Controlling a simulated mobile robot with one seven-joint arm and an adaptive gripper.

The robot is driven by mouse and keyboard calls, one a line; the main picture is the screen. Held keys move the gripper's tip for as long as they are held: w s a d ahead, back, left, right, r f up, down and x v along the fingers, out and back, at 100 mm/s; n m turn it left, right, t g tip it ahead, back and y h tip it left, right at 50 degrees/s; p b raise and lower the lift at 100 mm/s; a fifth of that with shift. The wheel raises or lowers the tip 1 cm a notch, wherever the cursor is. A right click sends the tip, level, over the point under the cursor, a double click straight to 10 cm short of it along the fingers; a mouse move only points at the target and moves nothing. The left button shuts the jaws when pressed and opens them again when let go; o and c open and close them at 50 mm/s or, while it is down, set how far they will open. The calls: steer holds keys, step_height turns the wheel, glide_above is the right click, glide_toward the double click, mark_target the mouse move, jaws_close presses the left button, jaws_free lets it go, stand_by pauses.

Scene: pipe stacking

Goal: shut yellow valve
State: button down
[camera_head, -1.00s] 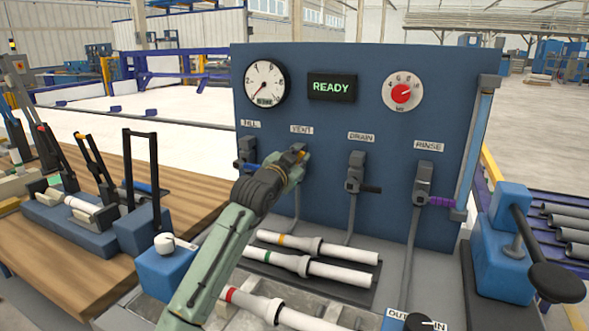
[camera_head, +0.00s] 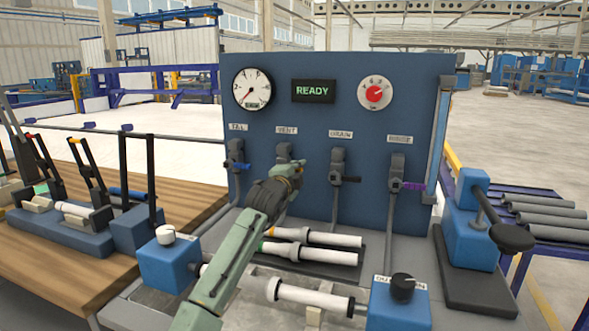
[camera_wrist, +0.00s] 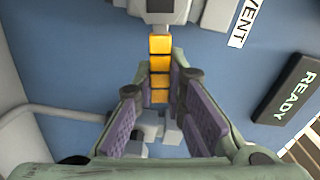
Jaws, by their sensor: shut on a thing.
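The handle sticks out toward the panel's right. My gripper (camera_wrist: 160,82) is shut on this handle, one purple-padded finger on each side. In the head view my gripper (camera_head: 297,166) is in front of the panel just below and right of the VENT valve body, and the yellow handle is mostly hidden there.
A blue-handled valve (camera_head: 236,158) is to the left; the DRAIN valve (camera_head: 339,168) and purple-handled RINSE valve (camera_head: 398,175) are to the right. A READY display (camera_head: 313,91), gauge (camera_head: 252,89) and red dial (camera_head: 375,94) are above. White pipes (camera_head: 315,254) lie below my arm.

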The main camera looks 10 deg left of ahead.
steer(key=shift+d+f+m, duration=0.1)
steer(key=shift+f+m, duration=0.55)
steer(key=shift+m, duration=0.45)
steer(key=c, duration=1.6)
jaws_free()
steer(key=shift+c, duration=0.2)
steer(key=shift+o, duration=0.2)
steer(key=s+a, duration=0.2)
steer(key=s, duration=0.9)
steer(key=shift+s+a, duration=0.2)
steer(key=shift+s, duration=0.2)
